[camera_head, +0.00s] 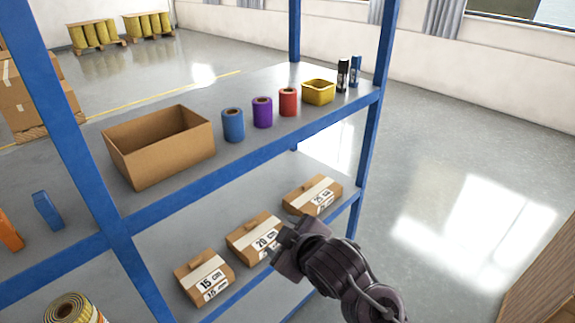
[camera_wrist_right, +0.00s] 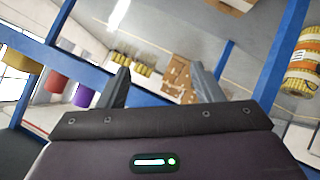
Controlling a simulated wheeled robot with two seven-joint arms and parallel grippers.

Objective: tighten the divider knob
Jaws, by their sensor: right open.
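No divider knob can be made out in either view. My right gripper (camera_head: 284,238) is in front of the lower shelf of the blue rack, at the 20 cm carton (camera_head: 255,237), and covers part of it. In the right wrist view my right gripper (camera_wrist_right: 160,70) has its two fingers spread, with nothing between them. My left gripper is in neither view.
The lower shelf also holds a 15 cm carton (camera_head: 204,277) and a 25 cm carton (camera_head: 312,195). The upper shelf holds an open cardboard box (camera_head: 160,150), blue (camera_head: 233,125), purple (camera_head: 263,112) and red (camera_head: 288,102) rolls and a yellow bin (camera_head: 318,92). Blue uprights (camera_head: 372,130) frame it.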

